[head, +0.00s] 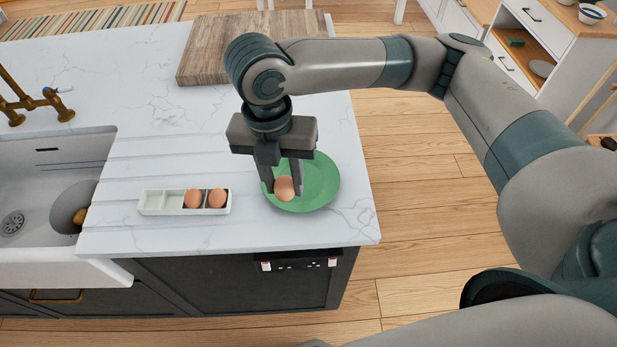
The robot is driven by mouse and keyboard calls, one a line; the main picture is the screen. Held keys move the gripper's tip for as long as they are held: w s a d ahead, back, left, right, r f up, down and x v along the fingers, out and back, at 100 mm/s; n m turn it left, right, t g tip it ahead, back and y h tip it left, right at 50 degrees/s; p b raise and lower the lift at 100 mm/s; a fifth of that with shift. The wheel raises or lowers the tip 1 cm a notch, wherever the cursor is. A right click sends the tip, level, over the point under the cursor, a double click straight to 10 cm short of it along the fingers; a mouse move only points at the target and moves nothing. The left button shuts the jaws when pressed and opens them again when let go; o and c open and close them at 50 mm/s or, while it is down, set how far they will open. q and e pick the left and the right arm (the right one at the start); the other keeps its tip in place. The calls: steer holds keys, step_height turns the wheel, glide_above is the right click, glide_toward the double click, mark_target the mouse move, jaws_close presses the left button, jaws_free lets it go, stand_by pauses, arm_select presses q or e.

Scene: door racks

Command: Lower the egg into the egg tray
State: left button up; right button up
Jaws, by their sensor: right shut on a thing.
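A brown egg (285,189) is between the fingers of my right gripper (284,187), which is shut on it. The gripper points down over a green plate (321,183); whether the egg touches the plate I cannot tell. The white egg tray (160,202) lies left of the plate on the counter. Two brown eggs sit in its right-hand compartments, one egg (192,198) beside the other (217,198). The compartments at its left end are empty. My left gripper is not in view.
A white sink (95,150) with a brass faucet (40,103) is at the left, and a brownish item (80,216) lies in it. A wooden cutting board (210,50) is at the back of the marble counter. The counter between sink and plate is clear behind the tray.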

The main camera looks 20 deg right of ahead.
steer(key=w+a+f, duration=0.1)
steer(key=w+a, duration=0.4)
steer(key=a, duration=0.4)
steer(key=w+a+f+b, duration=0.1)
steer(key=w+a, duration=0.4)
steer(key=a, duration=0.5)
steer(key=w+a+f, duration=0.3)
steer(key=w+a, duration=0.2)
steer(key=a, duration=0.4)
steer(key=shift+w+a+f+b, duration=0.15)
steer(key=shift+w+a+b, duration=0.15)
steer(key=shift+a+b, duration=0.1)
steer(key=shift+f, duration=0.15)
steer(key=shift+f+b, duration=0.45)
steer(key=shift+f, duration=0.7)
steer(key=shift+f+b, duration=0.55)
steer(key=shift+f, duration=0.8)
stand_by(1.0)
